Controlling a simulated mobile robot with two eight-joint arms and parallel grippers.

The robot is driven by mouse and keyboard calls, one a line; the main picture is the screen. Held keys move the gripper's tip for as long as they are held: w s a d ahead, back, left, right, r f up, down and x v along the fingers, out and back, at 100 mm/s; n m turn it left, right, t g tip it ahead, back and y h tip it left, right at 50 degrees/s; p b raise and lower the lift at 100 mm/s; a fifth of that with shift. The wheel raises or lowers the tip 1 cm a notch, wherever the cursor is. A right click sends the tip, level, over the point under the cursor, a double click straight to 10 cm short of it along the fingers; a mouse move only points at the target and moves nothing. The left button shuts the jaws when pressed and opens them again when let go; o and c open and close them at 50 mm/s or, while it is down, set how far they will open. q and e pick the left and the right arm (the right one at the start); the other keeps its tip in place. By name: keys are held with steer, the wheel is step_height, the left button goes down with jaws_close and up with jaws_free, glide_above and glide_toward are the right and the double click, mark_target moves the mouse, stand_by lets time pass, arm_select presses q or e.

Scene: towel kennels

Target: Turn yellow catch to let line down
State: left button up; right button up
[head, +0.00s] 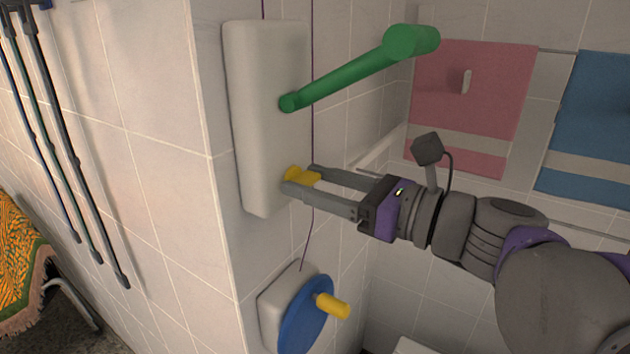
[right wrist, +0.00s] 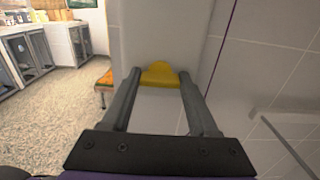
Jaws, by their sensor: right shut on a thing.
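The yellow catch (head: 302,175) sticks out from the lower part of a white wall box (head: 262,120). My right gripper (head: 300,178) reaches it from the right and is shut on it, one finger on each side. In the right wrist view the catch (right wrist: 160,75) lies between the two fingertips (right wrist: 158,78). A thin purple line (head: 312,60) runs down the wall behind the box and gripper to a blue wheel (head: 305,318) with a yellow handle (head: 333,306). My left gripper is not in view.
A green lever (head: 350,80) juts from the box just above my right gripper. A pink towel (head: 470,100) and a blue towel (head: 595,130) hang on the right wall. Dark rods (head: 60,130) hang at left, above an orange patterned cloth (head: 20,265).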

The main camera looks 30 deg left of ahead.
steer(key=c, duration=0.5)
steer(key=shift+o, duration=0.2)
